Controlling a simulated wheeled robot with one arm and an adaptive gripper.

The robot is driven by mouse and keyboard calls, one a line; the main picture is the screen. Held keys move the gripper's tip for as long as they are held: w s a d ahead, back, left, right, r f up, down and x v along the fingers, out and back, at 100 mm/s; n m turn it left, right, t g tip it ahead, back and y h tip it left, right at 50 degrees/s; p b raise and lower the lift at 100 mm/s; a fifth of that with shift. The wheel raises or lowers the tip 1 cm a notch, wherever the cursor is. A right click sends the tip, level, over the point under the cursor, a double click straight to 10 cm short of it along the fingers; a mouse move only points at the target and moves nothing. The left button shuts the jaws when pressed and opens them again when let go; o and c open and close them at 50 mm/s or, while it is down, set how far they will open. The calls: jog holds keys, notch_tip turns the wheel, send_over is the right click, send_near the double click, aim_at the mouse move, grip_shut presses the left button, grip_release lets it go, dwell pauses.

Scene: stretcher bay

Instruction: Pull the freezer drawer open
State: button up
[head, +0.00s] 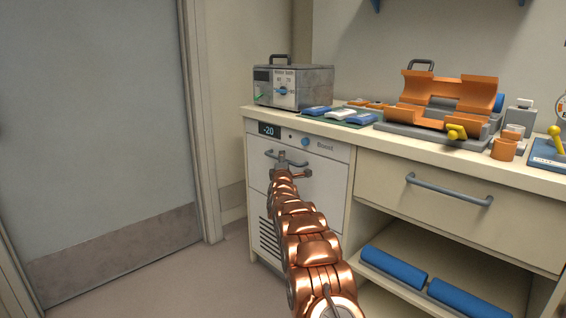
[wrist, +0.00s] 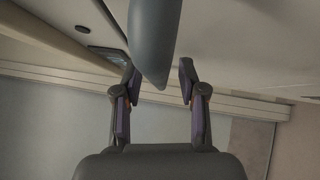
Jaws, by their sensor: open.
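The freezer (head: 259,208) is the white unit under the left end of the counter, with a "-20" display (head: 268,130) on its top strip. Its drawer front (head: 328,185) looks flush, so the drawer appears shut. The grey bar handle (head: 300,163) runs across the upper drawer front, and my gripper (head: 290,169) covers part of it. In the wrist view the handle (wrist: 154,40) comes down between the two fingertips of my gripper (wrist: 158,71). The fingers stand apart on either side of it, with visible gaps.
A drawer with a grey handle (head: 448,190) is to the right, above a shelf with blue rolls (head: 393,265). The counter holds a grey box (head: 293,86), blue packs (head: 351,118) and an orange cradle (head: 445,100). A door (head: 95,130) is at left; the floor (head: 190,285) before it is clear.

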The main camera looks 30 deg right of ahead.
jog(key=shift+w+d, duration=0.1)
jog(key=shift+w, duration=0.1)
dwell(0.3)
grip_shut()
dwell(0.5)
